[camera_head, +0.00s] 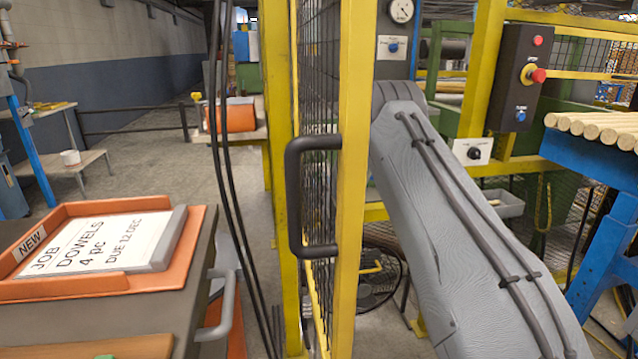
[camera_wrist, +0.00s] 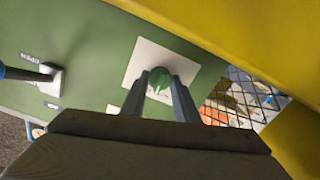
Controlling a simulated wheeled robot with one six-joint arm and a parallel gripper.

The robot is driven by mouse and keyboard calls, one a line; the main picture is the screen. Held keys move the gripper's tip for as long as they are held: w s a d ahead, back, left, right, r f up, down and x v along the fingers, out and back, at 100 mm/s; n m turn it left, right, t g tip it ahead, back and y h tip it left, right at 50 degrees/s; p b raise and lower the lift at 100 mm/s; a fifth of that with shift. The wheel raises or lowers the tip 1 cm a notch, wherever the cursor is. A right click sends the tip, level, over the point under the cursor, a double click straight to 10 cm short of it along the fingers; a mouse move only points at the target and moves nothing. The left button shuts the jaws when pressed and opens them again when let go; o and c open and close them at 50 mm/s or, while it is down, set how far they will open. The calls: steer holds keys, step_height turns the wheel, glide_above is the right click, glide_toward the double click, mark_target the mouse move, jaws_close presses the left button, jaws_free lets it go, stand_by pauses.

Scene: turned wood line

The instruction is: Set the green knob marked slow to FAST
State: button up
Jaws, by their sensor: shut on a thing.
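In the wrist view a round green knob (camera_wrist: 160,77) sits on a white square plate (camera_wrist: 142,62) fixed to a green panel (camera_wrist: 95,40). My gripper (camera_wrist: 160,86) reaches up to it, with one finger on each side of the knob, shut on it. A small pale label lies at the lower left of the plate, partly behind a finger; I cannot read it. Which way the knob points is too small to tell. In the head view neither the green knob nor my gripper can be made out; my grey arm stretches away past the yellow post.
A yellow beam (camera_wrist: 235,35) and mesh lie close on the right. In the head view a yellow mesh gate (camera_head: 354,180) stands beside my arm, and a black button box (camera_head: 519,75) stands right.

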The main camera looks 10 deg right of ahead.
steer(key=m+b, duration=0.1)
steer(key=m, duration=0.5)
steer(key=shift+m, duration=0.3)
stand_by(0.4)
steer(key=o, duration=1.1)
steer(key=shift+c, duration=0.2)
steer(key=shift+s, duration=0.1)
steer(key=shift+s, duration=3.8)
